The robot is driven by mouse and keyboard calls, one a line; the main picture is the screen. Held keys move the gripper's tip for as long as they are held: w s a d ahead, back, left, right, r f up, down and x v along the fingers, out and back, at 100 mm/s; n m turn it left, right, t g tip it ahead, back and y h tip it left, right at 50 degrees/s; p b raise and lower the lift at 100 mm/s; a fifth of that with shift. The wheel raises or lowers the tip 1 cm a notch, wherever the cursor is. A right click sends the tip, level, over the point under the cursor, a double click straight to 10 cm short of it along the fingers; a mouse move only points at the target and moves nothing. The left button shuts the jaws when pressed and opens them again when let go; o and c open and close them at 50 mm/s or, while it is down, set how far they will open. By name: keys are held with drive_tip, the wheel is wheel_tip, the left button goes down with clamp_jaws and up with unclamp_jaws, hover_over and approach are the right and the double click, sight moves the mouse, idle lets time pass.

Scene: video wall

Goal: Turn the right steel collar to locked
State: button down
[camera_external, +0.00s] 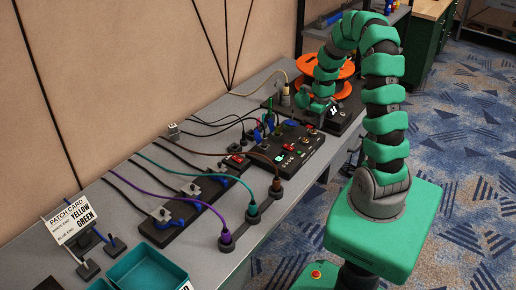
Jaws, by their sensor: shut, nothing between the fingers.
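My gripper (316,106) is at the end of my arm, which arches over and hangs down to the back part of the bench. It is shut and empty. It is low over the gap between the black connector panel (305,149) and the black base (347,113) behind it. The panel carries several small connectors, a green lit display and coloured plugs. The steel collars are too small to make out for certain, and which way the right one is turned cannot be told. Whether my gripper touches anything is unclear.
An orange cable reel (342,90) stands just behind my gripper. Purple (178,195), teal and brown cables cross the grey bench (120,227) to plugs at its front. A teal tray (148,272) and a patch card sign (72,218) are at the near left.

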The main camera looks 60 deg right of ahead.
sight(321, 136)
drive_tip(key=shift+f+b, duration=0.55)
drive_tip(key=shift+f, duration=1.8)
drive_tip(key=shift+w, duration=0.1)
drive_tip(key=shift+d, duration=1.25)
drive_tip(key=shift+s+d, duration=0.1)
drive_tip(key=shift+s, duration=0.15)
drive_tip(key=shift+r+p, duration=0.65)
drive_tip(key=shift+r, duration=2.45)
drive_tip(key=shift+s, duration=0.1)
